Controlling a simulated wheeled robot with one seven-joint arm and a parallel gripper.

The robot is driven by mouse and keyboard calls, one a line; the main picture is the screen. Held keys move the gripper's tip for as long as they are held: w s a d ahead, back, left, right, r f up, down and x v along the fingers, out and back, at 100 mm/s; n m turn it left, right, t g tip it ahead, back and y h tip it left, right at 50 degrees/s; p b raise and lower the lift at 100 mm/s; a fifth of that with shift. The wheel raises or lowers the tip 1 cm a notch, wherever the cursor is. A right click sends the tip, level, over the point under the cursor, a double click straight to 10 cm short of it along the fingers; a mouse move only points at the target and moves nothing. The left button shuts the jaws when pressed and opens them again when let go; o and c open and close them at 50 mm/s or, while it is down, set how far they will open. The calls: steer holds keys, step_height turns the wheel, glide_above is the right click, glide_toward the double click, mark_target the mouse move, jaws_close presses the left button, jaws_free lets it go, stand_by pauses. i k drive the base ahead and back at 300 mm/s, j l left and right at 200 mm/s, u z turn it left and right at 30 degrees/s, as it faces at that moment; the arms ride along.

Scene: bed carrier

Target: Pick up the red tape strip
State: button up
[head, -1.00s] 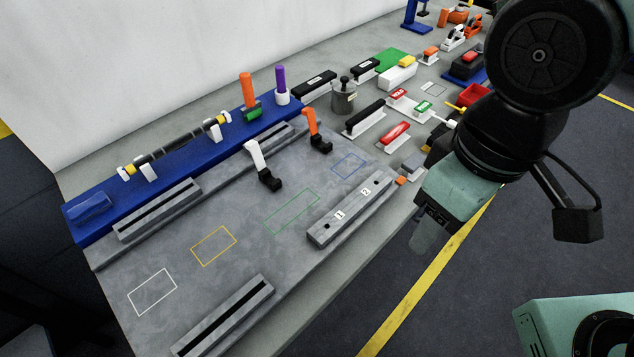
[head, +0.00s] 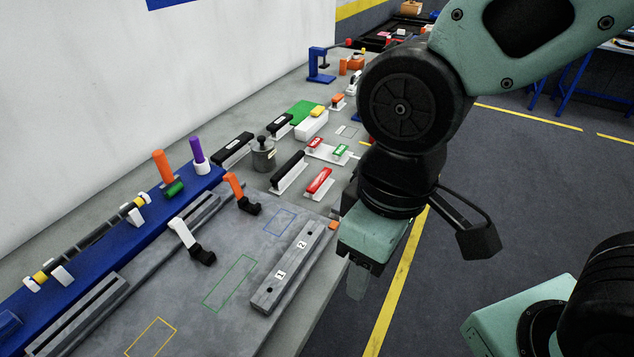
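A small red piece with a pale label (head: 316,143) lies on a white plate (head: 327,155), beside a similar green piece (head: 340,150). A larger red bar with a white marking (head: 319,181) sits on a white base nearer to me. I cannot tell for certain which of these red pieces is the tape strip.
A black bar on a white base (head: 288,172), a grey canister (head: 264,156) and a grey block numbered 1 and 2 (head: 292,268) stand on the bench. Orange (head: 238,190) and white (head: 190,240) clamps rise from the grey board.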

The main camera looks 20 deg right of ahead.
mark_target(317, 181)
steer(key=i+l, duration=0.25)
steer(key=i, duration=0.25)
steer(key=i+l, duration=0.25)
steer(key=i, duration=0.2)
